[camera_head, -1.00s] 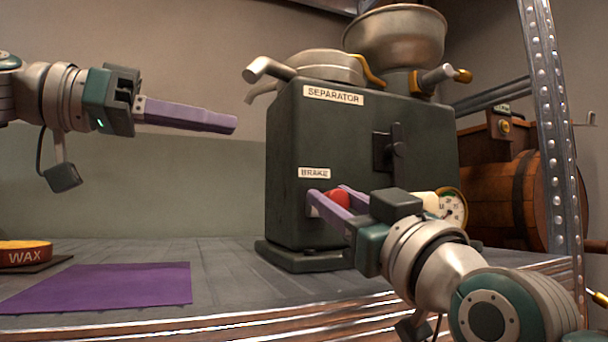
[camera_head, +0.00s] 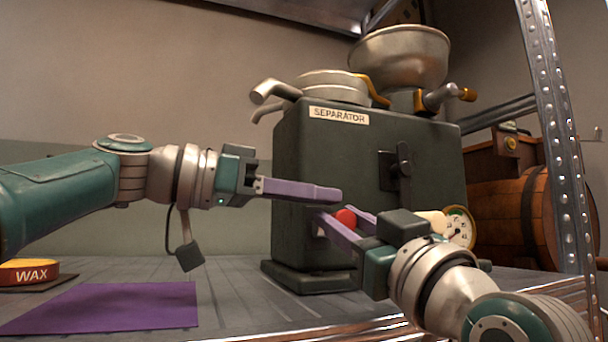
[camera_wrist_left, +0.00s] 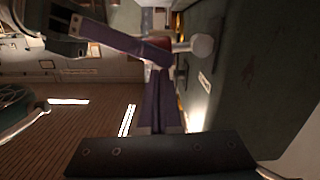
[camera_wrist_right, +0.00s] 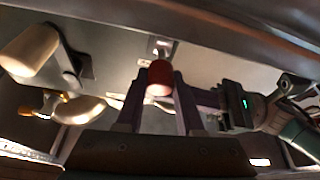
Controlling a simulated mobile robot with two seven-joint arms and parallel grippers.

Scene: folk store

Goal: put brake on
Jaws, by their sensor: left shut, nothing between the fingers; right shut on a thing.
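The dark green separator machine (camera_head: 300,160) stands on the shelf with a SEPARATOR label (camera_head: 339,115). A red knob (camera_head: 346,217) sits low on its front; it also shows in the right wrist view (camera_wrist_right: 159,78). My right gripper (camera_head: 340,222) has its purple fingers on either side of the red knob, shut on it. My left gripper (camera_head: 338,196) is shut and empty, its purple fingertips just above and in front of the red knob. The left fingers cover the place of the BRAKE label in the head view.
A gauge (camera_head: 458,228) is right of the knob. A metal post (camera_head: 553,130) and a wooden barrel (camera_head: 515,220) stand at the right.

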